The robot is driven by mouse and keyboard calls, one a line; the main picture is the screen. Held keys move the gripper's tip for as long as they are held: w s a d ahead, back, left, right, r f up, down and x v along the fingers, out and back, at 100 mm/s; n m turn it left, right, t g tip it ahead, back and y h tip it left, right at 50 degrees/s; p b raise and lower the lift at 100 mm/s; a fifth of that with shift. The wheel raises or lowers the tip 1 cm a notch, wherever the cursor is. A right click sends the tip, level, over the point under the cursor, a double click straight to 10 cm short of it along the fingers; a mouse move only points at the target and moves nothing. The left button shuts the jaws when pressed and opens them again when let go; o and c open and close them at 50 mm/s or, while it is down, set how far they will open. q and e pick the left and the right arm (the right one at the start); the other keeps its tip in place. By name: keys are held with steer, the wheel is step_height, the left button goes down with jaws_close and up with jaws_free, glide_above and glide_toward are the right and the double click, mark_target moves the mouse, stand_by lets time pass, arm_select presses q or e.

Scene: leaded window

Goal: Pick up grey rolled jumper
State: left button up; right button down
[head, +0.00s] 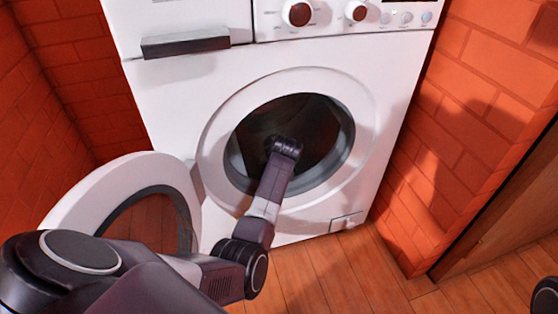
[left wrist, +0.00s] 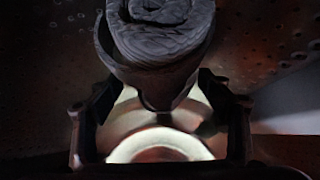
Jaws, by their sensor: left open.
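The grey rolled jumper (left wrist: 160,35) shows in the left wrist view at the top middle, its spiral end facing the camera, inside the dark perforated drum. My left gripper (left wrist: 156,92) is open, with one finger on each side below the roll. The lower part of the roll reaches down towards the gap between the fingertips; I cannot tell whether they touch it. In the head view my left arm reaches through the round door opening of the white washing machine (head: 170,80), and the gripper and jumper are hidden in the dark. My right gripper is not in view.
The machine's round door (head: 73,205) hangs open to the left, beside my left arm. The opening's rim (head: 212,150) surrounds the arm. Red brick walls (head: 480,120) stand on both sides. The wooden floor (head: 330,270) in front is clear.

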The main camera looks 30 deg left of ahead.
arm_select(q)
steer(key=shift+r, duration=0.1)
steer(key=c, duration=1.5)
steer(key=shift+o, duration=0.2)
steer(key=shift+r, duration=0.1)
